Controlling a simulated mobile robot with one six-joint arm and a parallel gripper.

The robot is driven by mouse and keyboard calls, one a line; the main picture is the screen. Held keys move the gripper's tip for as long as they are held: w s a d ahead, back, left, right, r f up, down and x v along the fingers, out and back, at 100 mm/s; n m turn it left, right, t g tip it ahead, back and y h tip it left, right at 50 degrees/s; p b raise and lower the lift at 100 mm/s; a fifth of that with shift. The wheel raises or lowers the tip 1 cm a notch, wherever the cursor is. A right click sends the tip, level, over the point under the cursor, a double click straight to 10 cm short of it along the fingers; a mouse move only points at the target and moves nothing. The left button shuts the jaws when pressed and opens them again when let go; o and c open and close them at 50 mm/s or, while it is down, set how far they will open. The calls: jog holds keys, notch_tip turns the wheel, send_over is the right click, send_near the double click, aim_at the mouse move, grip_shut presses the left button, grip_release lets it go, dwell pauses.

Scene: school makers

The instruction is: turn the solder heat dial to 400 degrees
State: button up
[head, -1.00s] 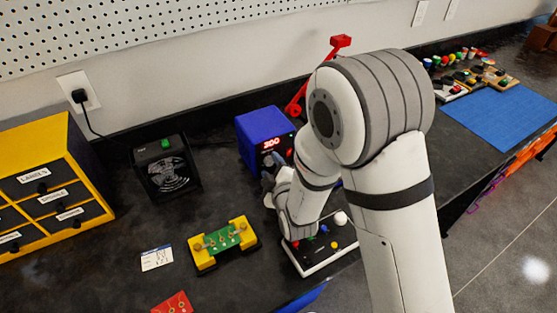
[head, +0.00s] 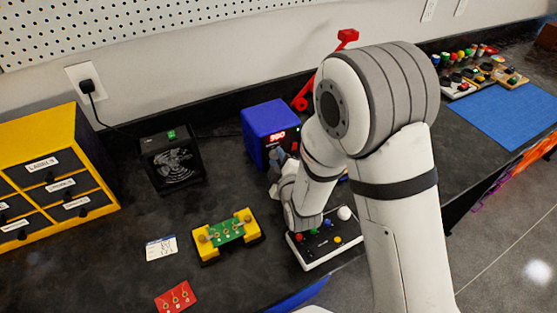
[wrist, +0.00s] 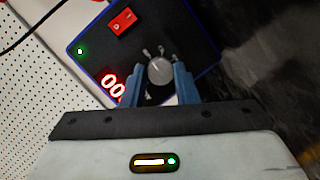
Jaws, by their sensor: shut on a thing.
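The blue solder station (head: 268,122) stands on the bench near the back wall, and its red display (head: 278,136) is lit in the head view. The display looks like 300, though its first digit is blurred. In the wrist view two zeros of the display (wrist: 112,86) show, and the rest is cut off by my gripper. The round grey dial (wrist: 160,71) sits on the dark front panel (wrist: 190,30), with small marks around it. My gripper (wrist: 157,75) is shut on the dial, one blue finger on each side. In the head view my arm hides the dial.
A red switch (wrist: 122,21) and a green light (wrist: 80,50) are beside the dial. A black fan box (head: 172,160), a yellow circuit-board holder (head: 228,237) and a white-edged button board (head: 325,240) stand nearby. Yellow drawers (head: 95,150) are at left.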

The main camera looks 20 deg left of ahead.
aim_at(279, 132)
jog(key=shift+f+m+b, duration=0.1)
jog(key=shift+m+b, duration=0.2)
jog(key=shift+b, duration=0.15)
jog(key=m+g+b, duration=0.2)
jog(key=m+b, duration=0.1)
jog(key=b, duration=0.1)
jog(key=shift+w+d+y+b, duration=0.1)
jog(key=shift+y+b, duration=0.3)
jog(key=shift+w+r+m+g+y+b, duration=0.15)
jog(key=shift+m+g+y+b, duration=0.4)
jog(key=shift+m+b, duration=1)
jog(key=shift+r+m, duration=0.1)
jog(key=shift+m, duration=0.15)
jog(key=o, duration=1)
notch_tip(279, 132, up, 10)
jog(key=shift+f+p, duration=0.1)
jog(key=shift+p, duration=0.8)
